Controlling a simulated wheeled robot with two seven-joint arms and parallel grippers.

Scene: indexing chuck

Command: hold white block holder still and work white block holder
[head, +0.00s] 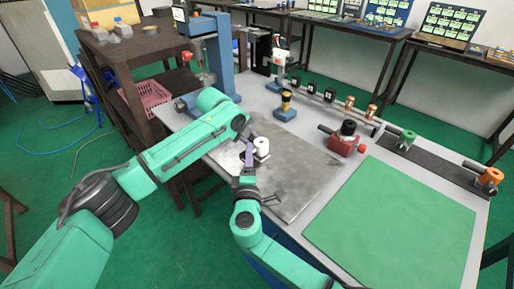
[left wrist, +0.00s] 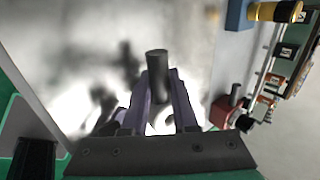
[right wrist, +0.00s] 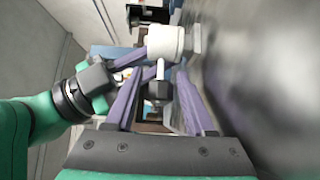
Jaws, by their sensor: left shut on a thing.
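The white block holder (head: 261,148) is a small white cylinder on the grey metal plate (head: 310,170) in the head view. It also shows in the right wrist view (right wrist: 166,42), with a short pin and a dark knob (right wrist: 158,92) pointing toward my right gripper. My left gripper (head: 253,141) reaches it from above left and is shut on it. In the left wrist view its purple fingers (left wrist: 160,95) flank a dark grey upright cylinder (left wrist: 157,65). My right gripper (head: 248,162) is close on the near side, its fingers (right wrist: 160,100) apart on either side of the knob.
A red block with a black knob (head: 345,138) and a blue block with a black-and-gold post (head: 285,105) stand beyond the plate. A green mat (head: 395,215) lies clear at the right. A rail with several fittings (head: 350,105) runs along the back. A blue column (head: 222,60) stands at the far left.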

